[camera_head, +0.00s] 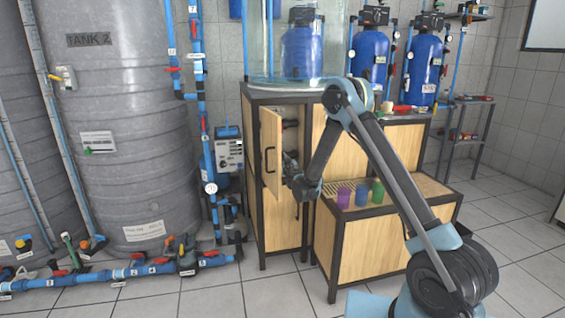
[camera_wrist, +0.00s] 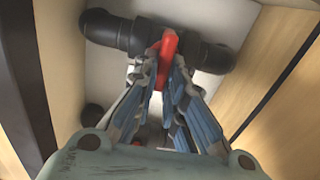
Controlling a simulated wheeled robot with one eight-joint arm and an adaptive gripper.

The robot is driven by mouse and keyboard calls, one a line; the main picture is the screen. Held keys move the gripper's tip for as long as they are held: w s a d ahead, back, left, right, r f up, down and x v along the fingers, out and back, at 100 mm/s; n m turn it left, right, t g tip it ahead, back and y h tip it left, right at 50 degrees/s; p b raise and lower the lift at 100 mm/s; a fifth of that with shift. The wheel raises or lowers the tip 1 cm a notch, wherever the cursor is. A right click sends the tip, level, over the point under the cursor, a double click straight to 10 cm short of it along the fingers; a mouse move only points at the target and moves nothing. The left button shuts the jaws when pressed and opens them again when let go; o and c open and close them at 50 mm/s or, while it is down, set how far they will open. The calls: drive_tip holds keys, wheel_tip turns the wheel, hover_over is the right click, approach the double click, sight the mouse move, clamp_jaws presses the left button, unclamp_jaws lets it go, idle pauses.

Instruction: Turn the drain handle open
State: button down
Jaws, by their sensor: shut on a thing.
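The drain handle (camera_wrist: 168,44) is red and sits on a black pipe (camera_wrist: 112,33) inside a cabinet, in the wrist view. My gripper (camera_wrist: 168,66) has its two fingers on either side of the red handle and is shut on it. The lower part of the handle is hidden between the fingers. In the head view my gripper (camera_head: 290,160) reaches into the opening of the wooden cabinet (camera_head: 288,236), beside its open door (camera_head: 271,150). The handle cannot be made out clearly in the head view.
The cabinet's side walls are close to my gripper. A low wooden bench (camera_head: 352,250) with a purple cup (camera_head: 344,197), a blue cup (camera_head: 361,195) and a green bottle (camera_head: 377,191) stands beneath my arm. Large grey tanks (camera_head: 125,130) and floor pipes (camera_head: 135,272) stand at left.

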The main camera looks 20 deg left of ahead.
drive_tip(key=n, duration=0.7)
drive_tip(key=s+a+f+n, duration=0.1)
drive_tip(key=n, duration=0.3)
drive_tip(key=shift+a+n, duration=0.1)
drive_tip(key=shift+n, duration=0.2)
drive_tip(key=n, duration=0.5)
drive_tip(key=shift+a+f+n, duration=0.1)
drive_tip(key=shift+f+n, duration=0.3)
drive_tip(key=c, duration=1.7)
unclamp_jaws()
drive_tip(key=shift+o, duration=0.2)
drive_tip(key=v, duration=0.7)
drive_tip(key=shift+d, duration=0.2)
